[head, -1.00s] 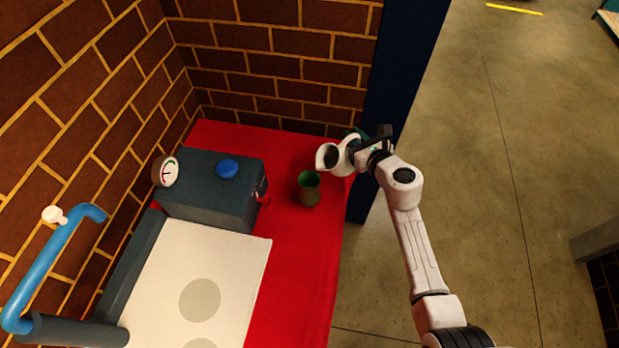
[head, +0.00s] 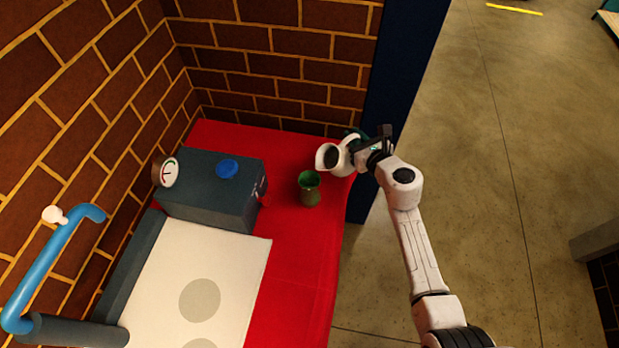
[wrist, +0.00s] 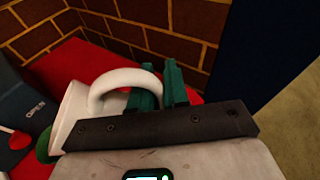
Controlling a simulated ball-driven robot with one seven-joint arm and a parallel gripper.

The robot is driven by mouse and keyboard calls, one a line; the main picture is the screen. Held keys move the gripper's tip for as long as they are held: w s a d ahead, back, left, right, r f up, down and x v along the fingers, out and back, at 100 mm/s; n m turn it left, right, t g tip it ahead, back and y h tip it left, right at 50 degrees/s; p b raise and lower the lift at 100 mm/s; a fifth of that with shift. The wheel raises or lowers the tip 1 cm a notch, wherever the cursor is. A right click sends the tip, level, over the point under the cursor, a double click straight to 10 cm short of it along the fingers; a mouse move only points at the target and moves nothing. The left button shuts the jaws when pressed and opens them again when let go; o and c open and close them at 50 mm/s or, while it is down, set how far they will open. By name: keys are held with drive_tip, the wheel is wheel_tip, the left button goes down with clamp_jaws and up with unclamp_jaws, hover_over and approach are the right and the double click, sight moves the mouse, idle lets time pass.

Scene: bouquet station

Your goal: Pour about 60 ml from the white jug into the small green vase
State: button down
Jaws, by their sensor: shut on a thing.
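The white jug (head: 332,157) is held up at the right end of the red table, tilted with its mouth toward the left. My gripper (wrist: 160,88) is shut on the jug's handle; its green fingers show at the handle in the wrist view, where the white jug (wrist: 75,108) lies to the left. The small green vase (head: 309,190) stands upright on the red table, just left of and below the jug's mouth in the head view. Only a green edge of the vase (wrist: 44,146) shows past the jug in the wrist view. No liquid stream is visible.
A dark grey box (head: 212,190) with a blue knob (head: 227,169) and a gauge (head: 166,172) stands left of the vase. A white panel (head: 205,275) lies in front of it. Brick walls close the back and left. A blue post (head: 400,80) stands behind the arm.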

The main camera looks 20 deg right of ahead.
idle(0.6)
drive_tip(key=w+d+f+m+y+b, duration=0.1)
drive_tip(key=d+f+m+b, duration=0.3)
drive_tip(key=f, duration=0.5)
drive_tip(key=shift+d+m+g+y, duration=0.3)
drive_tip(key=shift+d+m+y, duration=0.3)
drive_tip(key=shift+m+y, duration=0.45)
drive_tip(key=shift+f, duration=0.1)
